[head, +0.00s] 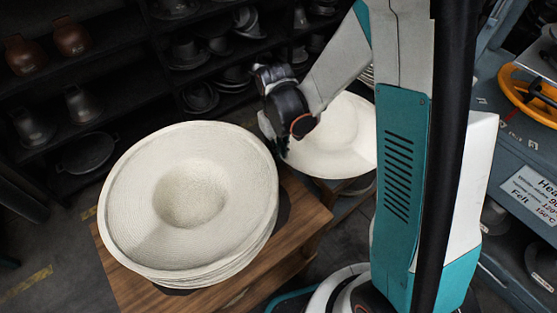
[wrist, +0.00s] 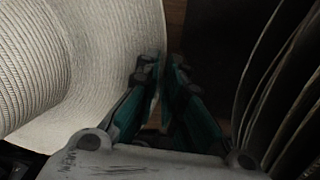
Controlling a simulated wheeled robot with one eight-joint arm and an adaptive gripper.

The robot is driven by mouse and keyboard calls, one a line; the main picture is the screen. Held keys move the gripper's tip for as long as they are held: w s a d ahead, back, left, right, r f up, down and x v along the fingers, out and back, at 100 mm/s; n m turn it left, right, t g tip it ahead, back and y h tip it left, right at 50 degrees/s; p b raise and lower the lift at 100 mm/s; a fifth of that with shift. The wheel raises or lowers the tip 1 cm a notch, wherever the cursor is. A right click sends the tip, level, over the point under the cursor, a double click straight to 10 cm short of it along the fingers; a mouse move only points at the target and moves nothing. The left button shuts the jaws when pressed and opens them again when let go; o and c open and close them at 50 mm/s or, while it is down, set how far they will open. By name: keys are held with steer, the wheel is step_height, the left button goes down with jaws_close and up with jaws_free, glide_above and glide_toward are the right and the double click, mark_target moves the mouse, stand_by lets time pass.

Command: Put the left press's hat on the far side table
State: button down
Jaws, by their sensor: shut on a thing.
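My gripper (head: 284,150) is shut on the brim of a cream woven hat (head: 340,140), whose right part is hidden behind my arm. In the wrist view the fingers (wrist: 162,72) close at the brim edge, and the hat (wrist: 95,60) fills the left side with its ribbed crown. A stack of similar cream hats (head: 135,225) rests on a wooden table (head: 310,215), just left of my gripper. The top hat there shows a round hollow in its middle. The stack's brim edges (wrist: 290,85) show at the right of the wrist view.
Dark shelves (head: 120,95) with metal hat forms stand behind. At the right is a blue-grey machine (head: 490,120) with an orange wheel (head: 530,85) and a label mentioning felt. My arm column blocks the middle right. Dark floor with yellow marks (head: 25,287) is open at lower left.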

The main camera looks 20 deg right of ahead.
steer(key=shift+f+b, duration=0.75)
steer(key=shift+f, duration=1.65)
steer(key=shift+f, duration=0.1)
steer(key=c, duration=1.7)
jaws_free()
step_height(320, 180, up, 12)
steer(key=r+p, duration=0.1)
steer(key=p, duration=0.3)
steer(key=s+d+r+m+t, duration=0.1)
steer(key=s+d+r+t, duration=0.1)
steer(key=s+r, duration=0.5)
steer(key=s+d+r+m+t, duration=0.1)
steer(key=s+d+r+t, duration=0.2)
steer(key=s+r+t, duration=0.2)
step_height(320, 180, up, 5)
steer(key=s, duration=0.2)
steer(key=shift+s+f+m, duration=0.2)
steer(key=shift+s+m, duration=0.1)
steer(key=shift+s, duration=0.05)
